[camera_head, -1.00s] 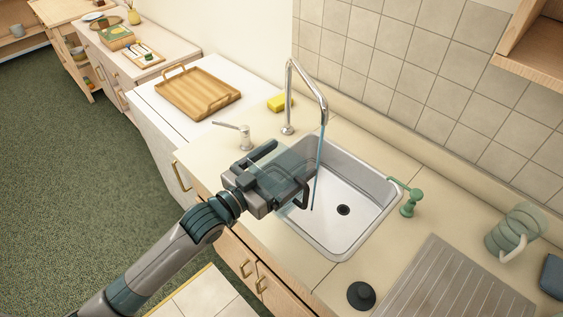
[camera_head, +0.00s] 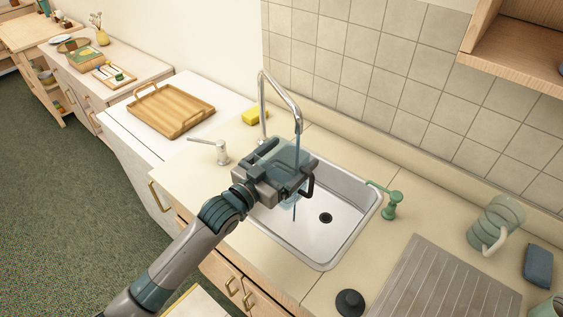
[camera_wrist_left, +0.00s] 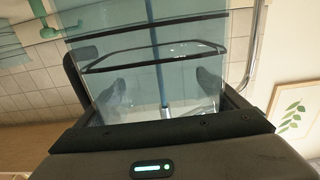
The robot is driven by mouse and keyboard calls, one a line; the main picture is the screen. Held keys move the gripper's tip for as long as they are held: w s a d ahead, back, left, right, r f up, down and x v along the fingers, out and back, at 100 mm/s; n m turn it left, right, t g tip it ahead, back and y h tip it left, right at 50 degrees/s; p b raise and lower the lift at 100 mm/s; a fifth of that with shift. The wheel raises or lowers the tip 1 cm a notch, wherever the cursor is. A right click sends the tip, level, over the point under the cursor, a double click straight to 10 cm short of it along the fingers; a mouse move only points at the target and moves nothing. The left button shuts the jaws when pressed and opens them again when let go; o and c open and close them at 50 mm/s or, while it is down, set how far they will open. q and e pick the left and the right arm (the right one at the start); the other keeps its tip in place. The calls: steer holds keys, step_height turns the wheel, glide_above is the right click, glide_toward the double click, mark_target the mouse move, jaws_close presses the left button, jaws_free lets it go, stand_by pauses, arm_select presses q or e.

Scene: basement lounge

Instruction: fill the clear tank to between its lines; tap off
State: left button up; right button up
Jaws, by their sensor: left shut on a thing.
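The clear tank (camera_head: 292,155) is a bluish see-through box held over the left part of the sink (camera_head: 345,225). My left gripper (camera_head: 290,180) is shut on it. Blue water runs from the silver spout (camera_head: 283,92) down to the tank, and some blue shows below it. In the left wrist view the stream (camera_wrist_left: 157,60) shows through the tank wall (camera_wrist_left: 215,60), which has two dark lines across it. I cannot tell the water level. A green lever fitting (camera_head: 390,203) stands right of the sink and a pale one (camera_head: 222,152) left. My right gripper is out of view.
A yellow sponge (camera_head: 255,117) and a wooden tray (camera_head: 172,110) lie to the left. A ribbed drainboard (camera_head: 440,285), a black stopper (camera_head: 350,302), a green jug (camera_head: 497,222) and a dark blue item (camera_head: 538,265) are to the right.

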arm_select(q)
steer(key=x, duration=0.3)
steer(key=shift+w+d+b, duration=0.15)
steer(key=shift+b, duration=0.2)
steer(key=shift+x, duration=0.95)
steer(key=shift+r, duration=0.1)
stand_by(0.5)
stand_by(1.0)
stand_by(1.0)
